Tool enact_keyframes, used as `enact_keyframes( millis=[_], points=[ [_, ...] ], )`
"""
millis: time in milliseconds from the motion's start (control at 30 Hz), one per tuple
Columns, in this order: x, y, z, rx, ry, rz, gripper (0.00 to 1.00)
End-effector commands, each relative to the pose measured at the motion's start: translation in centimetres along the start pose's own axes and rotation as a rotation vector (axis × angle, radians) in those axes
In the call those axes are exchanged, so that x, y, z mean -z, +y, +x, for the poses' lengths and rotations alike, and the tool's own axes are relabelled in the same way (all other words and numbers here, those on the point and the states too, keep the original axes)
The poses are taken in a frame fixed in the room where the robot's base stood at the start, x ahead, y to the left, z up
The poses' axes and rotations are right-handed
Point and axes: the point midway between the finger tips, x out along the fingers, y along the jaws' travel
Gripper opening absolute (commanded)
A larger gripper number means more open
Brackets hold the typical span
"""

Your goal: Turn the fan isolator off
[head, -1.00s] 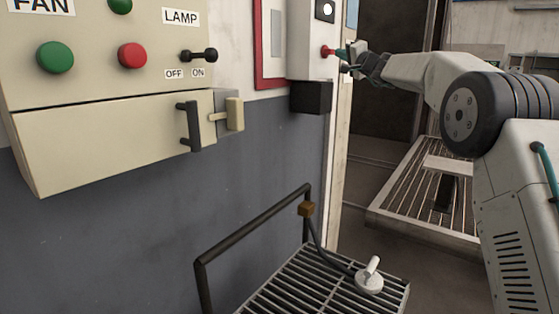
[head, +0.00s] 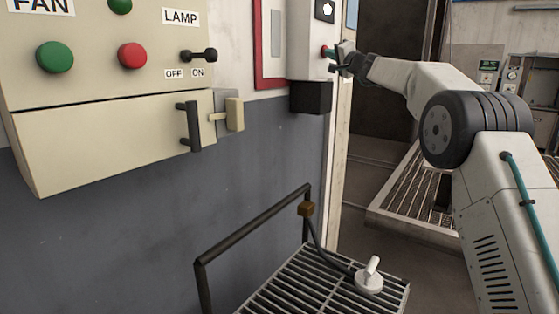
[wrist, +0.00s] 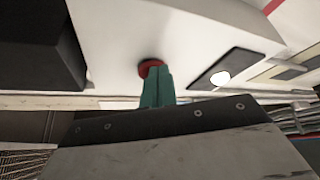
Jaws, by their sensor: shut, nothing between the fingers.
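A white box (head: 308,62) on the wall carries a red button (head: 324,51) on its right-hand face. My gripper (head: 335,53) is shut and empty, with its tips at this button. In the wrist view, the teal fingers (wrist: 156,84) are together and partly cover the red button (wrist: 150,65); I cannot tell whether they touch it. A beige panel labelled FAN (head: 40,4) has a green button (head: 54,57) and a red button (head: 132,55). No label naming an isolator is legible, and any marking on the white box is hidden or too small.
A black lamp switch (head: 200,55) points toward ON. A black handle (head: 189,127) and a cream latch (head: 234,114) sit below it. A black box (head: 311,97) hangs under the white box. A railed grating (head: 300,285) with a white lever (head: 370,275) stands below.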

Motion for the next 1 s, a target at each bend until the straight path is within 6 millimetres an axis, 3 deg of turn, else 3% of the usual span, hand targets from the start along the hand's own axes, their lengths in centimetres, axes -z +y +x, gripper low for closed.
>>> enact_keyframes(
  millis=[1000],
  points=[
    [0.0,1.4,0.0,-0.001,0.000,0.001,0.00]
  ],
)
